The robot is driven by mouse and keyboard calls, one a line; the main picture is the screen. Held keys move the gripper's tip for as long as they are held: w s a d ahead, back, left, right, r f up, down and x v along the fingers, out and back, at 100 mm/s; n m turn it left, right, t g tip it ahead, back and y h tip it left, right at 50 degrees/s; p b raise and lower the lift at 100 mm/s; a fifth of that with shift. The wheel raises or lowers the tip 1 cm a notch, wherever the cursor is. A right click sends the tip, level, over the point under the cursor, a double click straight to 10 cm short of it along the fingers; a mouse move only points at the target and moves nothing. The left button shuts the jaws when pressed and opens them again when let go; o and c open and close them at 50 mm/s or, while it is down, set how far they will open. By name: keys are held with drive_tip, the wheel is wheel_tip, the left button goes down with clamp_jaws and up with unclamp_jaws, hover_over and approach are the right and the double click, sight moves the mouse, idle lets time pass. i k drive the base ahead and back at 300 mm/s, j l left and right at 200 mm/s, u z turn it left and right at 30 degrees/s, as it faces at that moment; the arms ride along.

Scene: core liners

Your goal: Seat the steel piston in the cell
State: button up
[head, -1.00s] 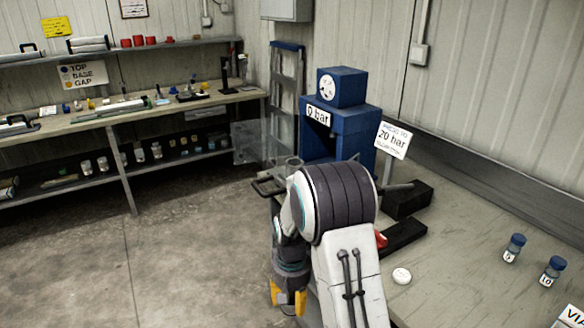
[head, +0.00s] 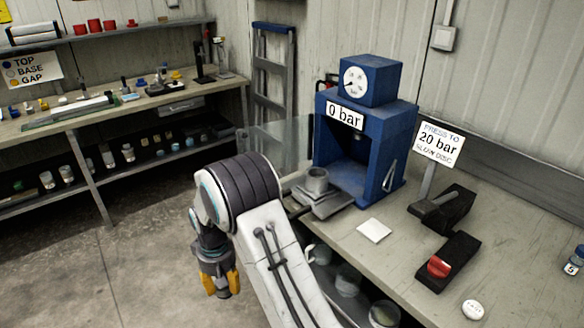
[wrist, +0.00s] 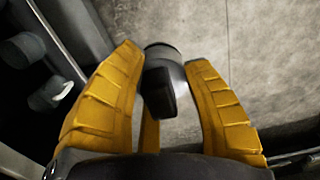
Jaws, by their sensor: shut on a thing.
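My gripper (head: 220,284) hangs low over the floor, left of the bench, with its yellow fingers pointing down. In the wrist view my gripper (wrist: 165,82) is shut on the steel piston (wrist: 163,52), a dark grey round piece with a blocky dark part between the fingers. The piston cannot be made out clearly in the head view. The cell (head: 317,178) is a grey open-topped cup standing upright on a grey sliding tray (head: 326,205) in front of the blue press (head: 388,170). My gripper is left of and below the cell, well apart from it.
The press dial reads "0 bar". A clear guard (head: 285,137) stands open left of the press. Open floor lies left.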

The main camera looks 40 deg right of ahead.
sight(316, 189)
drive_tip(key=i+j, duration=0.15)
drive_tip(key=i, duration=0.4)
drive_tip(key=i+j, duration=0.1)
drive_tip(key=i, duration=0.5)
drive_tip(key=j+u, duration=0.05)
